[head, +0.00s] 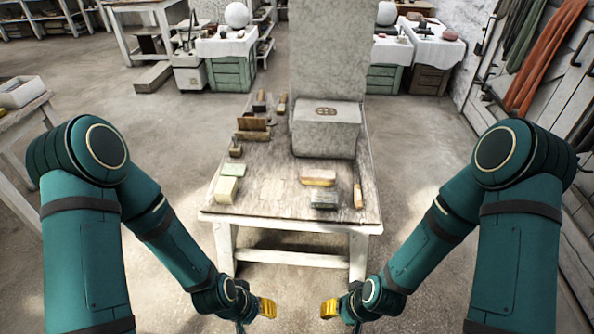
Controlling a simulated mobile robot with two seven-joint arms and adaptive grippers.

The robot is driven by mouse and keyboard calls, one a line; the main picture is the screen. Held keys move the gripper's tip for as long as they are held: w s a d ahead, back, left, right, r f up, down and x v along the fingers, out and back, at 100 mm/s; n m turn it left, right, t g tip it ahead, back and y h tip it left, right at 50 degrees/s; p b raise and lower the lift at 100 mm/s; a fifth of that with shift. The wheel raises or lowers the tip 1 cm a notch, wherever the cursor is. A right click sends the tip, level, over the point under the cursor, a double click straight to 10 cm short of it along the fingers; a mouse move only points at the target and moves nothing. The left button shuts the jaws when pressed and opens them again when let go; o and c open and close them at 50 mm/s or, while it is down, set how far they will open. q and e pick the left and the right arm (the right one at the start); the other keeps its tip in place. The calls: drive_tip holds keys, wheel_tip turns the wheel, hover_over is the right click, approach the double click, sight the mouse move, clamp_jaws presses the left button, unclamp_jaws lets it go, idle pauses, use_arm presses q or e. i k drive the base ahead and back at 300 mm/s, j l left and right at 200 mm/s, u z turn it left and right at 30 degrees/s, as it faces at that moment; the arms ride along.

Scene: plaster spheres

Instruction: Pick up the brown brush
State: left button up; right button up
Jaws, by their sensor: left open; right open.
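Several small tools lie on the wooden table (275,200), and I cannot tell for sure which is the brown brush. A brown wooden-backed piece (253,124) lies at the table's left middle, and a slim orange-brown tool (358,196) lies near the right edge. My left gripper (267,308) and my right gripper (329,308), both with yellow fingertips, are open and low in front of the table's near edge. Both are empty and apart from everything on the table.
A large grey stone block (325,135) fills the table's right middle, with a tall grey slab (328,45) behind it. Pale yellow blocks (227,189) lie front left. A yellowish block (317,177) and a dark block (324,199) lie front right. The table's front middle is bare.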

sight(317, 177)
drive_tip(key=u, duration=0.35)
drive_tip(key=i+l+u, duration=0.1)
drive_tip(key=u, duration=0.3)
drive_tip(key=i+l+u, duration=0.1)
drive_tip(key=l+u, duration=0.15)
drive_tip(key=u, duration=0.15)
drive_tip(key=l+u, duration=0.2)
drive_tip(key=u, duration=0.2)
drive_tip(key=l+u, duration=0.35)
drive_tip(key=l, duration=1.3)
drive_tip(key=i+u, duration=0.05)
